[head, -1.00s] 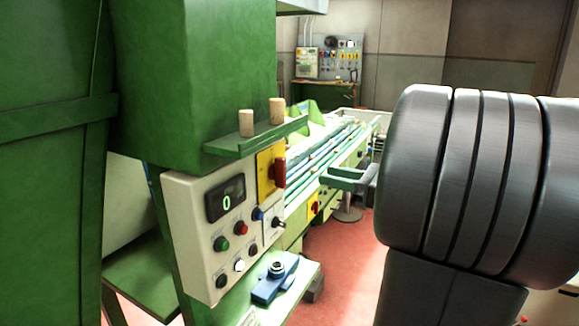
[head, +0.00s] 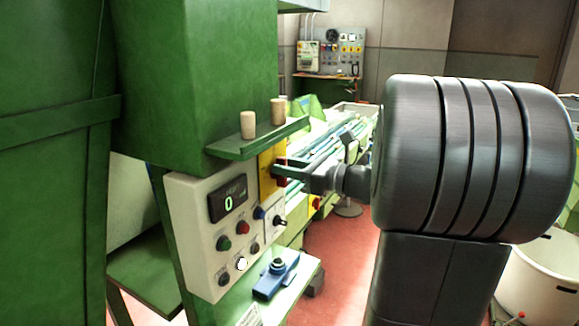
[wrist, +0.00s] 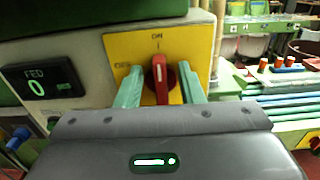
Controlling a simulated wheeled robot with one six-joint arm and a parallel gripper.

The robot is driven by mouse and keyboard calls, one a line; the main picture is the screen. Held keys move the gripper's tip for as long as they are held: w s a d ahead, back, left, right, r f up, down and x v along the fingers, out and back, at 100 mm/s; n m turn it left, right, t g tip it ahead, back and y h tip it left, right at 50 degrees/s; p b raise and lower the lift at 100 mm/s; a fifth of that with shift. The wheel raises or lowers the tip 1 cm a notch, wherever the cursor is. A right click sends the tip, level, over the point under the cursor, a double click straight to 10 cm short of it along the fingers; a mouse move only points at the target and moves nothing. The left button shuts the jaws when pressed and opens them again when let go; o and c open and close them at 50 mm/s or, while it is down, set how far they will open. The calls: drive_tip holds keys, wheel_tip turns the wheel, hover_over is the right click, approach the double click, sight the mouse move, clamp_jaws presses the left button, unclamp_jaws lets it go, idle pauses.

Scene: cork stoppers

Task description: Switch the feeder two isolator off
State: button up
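A red rotary isolator handle (wrist: 160,78) sits on a yellow plate (wrist: 200,45) in the wrist view. The handle stands upright, its white mark toward "ON" at the top; "OFF" is at the left. In the head view the yellow plate (head: 265,160) is on the panel's upper right, and the red handle (head: 281,180) is partly hidden by my gripper (head: 284,170). In the wrist view my open gripper (wrist: 159,85) has one green finger on each side of the handle, with a gap at the left; contact at the right is unclear. The panel's label is too small to read fully.
The cream panel (head: 186,215) carries a display (head: 228,201) and several buttons. Two corks (head: 248,125) (head: 278,111) stand on a green shelf (head: 240,143) above. A blue device (head: 276,278) lies on the ledge below. Another red-and-yellow switch (head: 316,203) is farther back.

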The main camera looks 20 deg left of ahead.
clamp_jaws()
drive_tip(key=shift+f+b, duration=0.1)
drive_tip(key=shift+b, duration=0.2)
drive_tip(key=n+b, duration=0.5)
drive_tip(key=s+f+n+b, duration=0.1)
drive_tip(key=n+b, duration=0.8)
drive_tip(key=shift+s+f+n+b, duration=0.3)
drive_tip(key=shift+s+f, duration=0.05)
drive_tip(key=shift+s, duration=0.05)
drive_tip(key=n+b, duration=0.3)
drive_tip(key=shift+n, duration=0.3)
